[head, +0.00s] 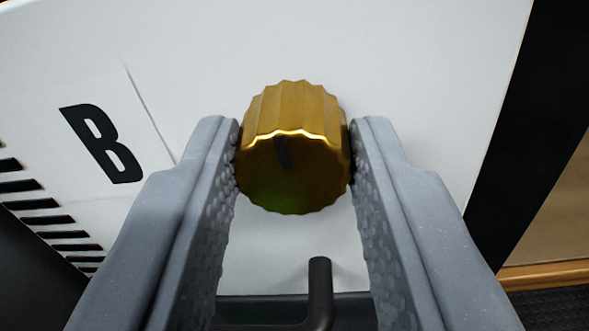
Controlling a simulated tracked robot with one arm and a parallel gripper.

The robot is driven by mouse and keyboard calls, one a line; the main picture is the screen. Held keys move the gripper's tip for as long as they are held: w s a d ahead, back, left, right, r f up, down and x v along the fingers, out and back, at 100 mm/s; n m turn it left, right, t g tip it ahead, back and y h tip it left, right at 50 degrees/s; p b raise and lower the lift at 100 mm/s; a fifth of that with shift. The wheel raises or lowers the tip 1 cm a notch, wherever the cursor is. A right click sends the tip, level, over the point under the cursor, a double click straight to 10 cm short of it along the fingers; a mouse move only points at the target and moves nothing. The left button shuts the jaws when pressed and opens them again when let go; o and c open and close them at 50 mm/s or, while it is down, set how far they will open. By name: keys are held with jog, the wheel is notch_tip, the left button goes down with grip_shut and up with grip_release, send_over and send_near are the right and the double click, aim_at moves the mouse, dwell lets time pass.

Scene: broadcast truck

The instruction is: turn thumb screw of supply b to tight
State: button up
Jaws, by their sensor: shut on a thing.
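The gold thumb screw (292,110) stands out from a white panel (420,60) in the middle of the head view. It has a ribbed edge and a dark mark on its front face, tilted slightly off vertical. A large black letter B (100,143) is printed on the panel to its left. My gripper (293,160) is shut on the thumb screw, with one grey finger against its left side and one against its right. The inner finger pads are textured. The screw's base against the panel is not visible.
A dark handle (319,290) sticks up below the screw, between my fingers. Dark vent slots (40,204) run along the panel's lower left. A black strip (530,120) borders the panel at the right, with a tan surface (545,220) beyond it.

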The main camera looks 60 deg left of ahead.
jog(key=shift+f+m, duration=0.2)
jog(key=shift+m, duration=0.2)
jog(key=o, duration=1)
jog(key=shift+w, duration=0.1)
jog(key=shift+r, duration=0.1)
jog(key=shift+d, duration=0.15)
jog(key=b+v, duration=0.3)
jog(key=v, duration=1)
jog(key=shift+d, duration=0.25)
